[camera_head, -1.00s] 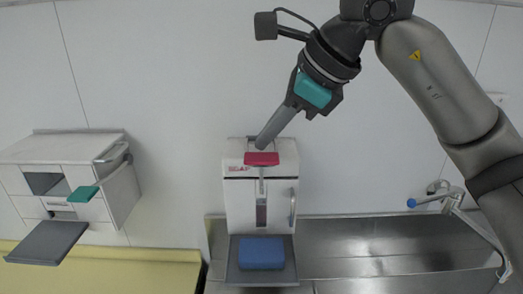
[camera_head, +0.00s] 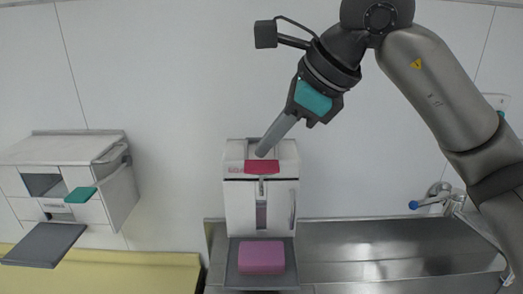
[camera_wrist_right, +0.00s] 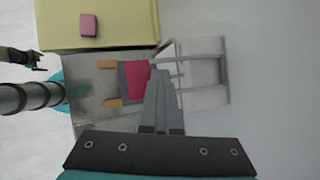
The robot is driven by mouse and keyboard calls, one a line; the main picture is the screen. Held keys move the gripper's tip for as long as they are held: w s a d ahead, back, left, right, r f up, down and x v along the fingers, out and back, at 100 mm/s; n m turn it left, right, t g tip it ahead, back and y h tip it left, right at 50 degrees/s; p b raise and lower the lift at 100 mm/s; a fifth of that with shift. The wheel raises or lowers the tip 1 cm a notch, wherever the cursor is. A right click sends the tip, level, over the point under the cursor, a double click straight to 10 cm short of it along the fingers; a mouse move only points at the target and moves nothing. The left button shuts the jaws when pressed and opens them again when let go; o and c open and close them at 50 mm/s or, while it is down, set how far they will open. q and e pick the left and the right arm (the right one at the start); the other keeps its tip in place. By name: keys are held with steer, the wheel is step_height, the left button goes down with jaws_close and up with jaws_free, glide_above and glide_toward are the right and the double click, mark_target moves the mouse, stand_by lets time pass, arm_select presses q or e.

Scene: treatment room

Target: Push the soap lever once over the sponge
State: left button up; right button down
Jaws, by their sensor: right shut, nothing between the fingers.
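The soap dispenser (camera_head: 240,205) is a white box against the wall. Its red lever (camera_head: 262,167) sticks out at the front near the top and also shows in the right wrist view (camera_wrist_right: 135,80). The sponge (camera_head: 261,257), now pink, lies on the grey tray (camera_head: 232,272) below the lever. My right gripper (camera_head: 262,152) is shut and empty, its fingertips down at the lever's upper side, seemingly touching it. In the wrist view its fingers (camera_wrist_right: 160,88) overlap the lever's edge. What looks like my left gripper (camera_wrist_right: 36,60) is small and dark at the left; its jaws are unclear.
A metal sink counter (camera_head: 370,240) with a blue-tipped tap (camera_head: 414,205) is at the right. A white dispenser with a green lever (camera_head: 80,195) and grey tray (camera_head: 42,244) is at the left. A pink block (camera_wrist_right: 88,25) lies on the yellow counter (camera_wrist_right: 130,22).

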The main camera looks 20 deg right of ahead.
steer(key=shift+s+f+b, duration=0.15)
steer(key=shift+f+b, duration=0.35)
steer(key=shift+f, duration=0.1)
stand_by(0.4)
steer(key=shift+r, duration=0.1)
stand_by(0.5)
steer(key=shift+w+r+p, duration=0.25)
steer(key=shift+r+p, duration=0.55)
steer(key=shift+r, duration=0.15)
steer(key=shift+w+r+p, duration=0.2)
steer(key=shift+r+p, duration=0.6)
steer(key=shift+r, duration=0.1)
steer(key=shift+d, duration=0.1)
steer(key=r+p, duration=0.2)
steer(key=w+r+p, duration=0.1)
steer(key=r+p, duration=0.1)
steer(key=r, duration=0.1)
steer(key=shift+w+d, duration=0.15)
steer(key=shift+f, duration=0.1)
